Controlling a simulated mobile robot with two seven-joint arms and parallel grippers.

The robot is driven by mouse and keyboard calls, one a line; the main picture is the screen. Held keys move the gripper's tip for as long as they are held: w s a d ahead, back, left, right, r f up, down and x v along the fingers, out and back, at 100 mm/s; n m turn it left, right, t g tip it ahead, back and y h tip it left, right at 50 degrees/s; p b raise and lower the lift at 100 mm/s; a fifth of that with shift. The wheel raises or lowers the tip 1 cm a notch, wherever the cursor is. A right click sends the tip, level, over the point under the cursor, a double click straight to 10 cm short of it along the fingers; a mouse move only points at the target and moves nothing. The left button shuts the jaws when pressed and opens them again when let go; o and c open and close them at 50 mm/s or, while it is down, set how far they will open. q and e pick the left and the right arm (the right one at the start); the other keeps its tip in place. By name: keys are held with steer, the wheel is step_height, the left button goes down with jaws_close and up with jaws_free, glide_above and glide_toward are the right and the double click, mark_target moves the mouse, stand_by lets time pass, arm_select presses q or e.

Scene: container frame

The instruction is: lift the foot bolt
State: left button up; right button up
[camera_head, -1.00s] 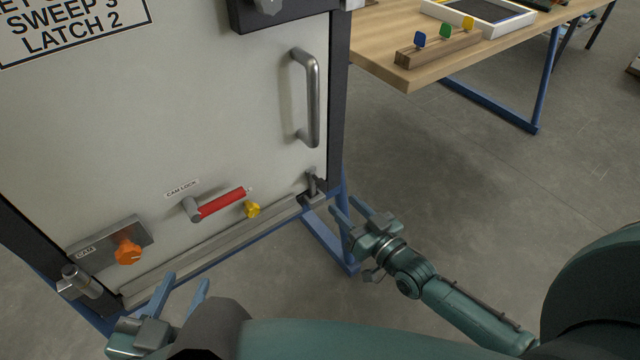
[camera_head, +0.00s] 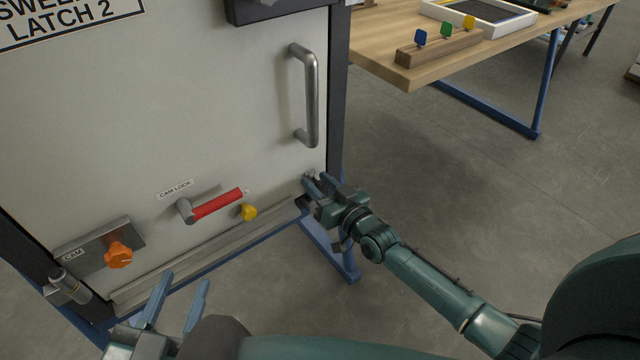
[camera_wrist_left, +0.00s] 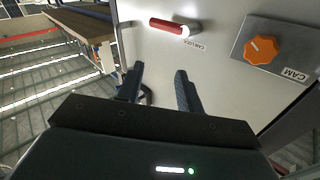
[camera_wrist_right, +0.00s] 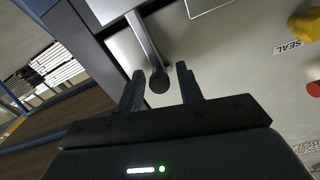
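The foot bolt is at the door's lower right corner, mostly hidden by my right gripper in the head view. In the right wrist view I take the grey bar with a dark round end (camera_wrist_right: 158,82) to be the foot bolt. Its round end lies between the fingertips of my right gripper (camera_wrist_right: 158,75), with gaps on both sides. My right gripper also shows in the head view (camera_head: 316,181); it is open. My left gripper (camera_head: 184,280) is open and empty in front of the door's lower left part; it also shows in the left wrist view (camera_wrist_left: 160,75).
The pale door (camera_head: 160,110) carries a vertical handle (camera_head: 312,95), a red cam lock lever (camera_head: 217,204), a yellow knob (camera_head: 248,212) and an orange knob (camera_head: 118,255). A wooden table (camera_head: 400,75) stands at the back right.

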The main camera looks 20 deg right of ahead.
mark_target(308, 164)
jaws_close()
arm_select(q)
steer(key=shift+r, duration=0.1)
arm_select(e)
steer(key=shift+r, duration=0.1)
step_height(308, 164, up, 3)
steer(key=p, duration=0.3)
arm_select(q)
steer(key=shift+a+f+n+g+y, duration=0.25)
steer(key=shift+a+n+g+y, duration=0.25)
steer(key=shift+n+g+y, duration=0.35)
arm_select(e)
steer(key=shift+r, duration=0.1)
steer(key=shift+c, duration=0.6)
jaws_free()
steer(key=o, duration=0.3)
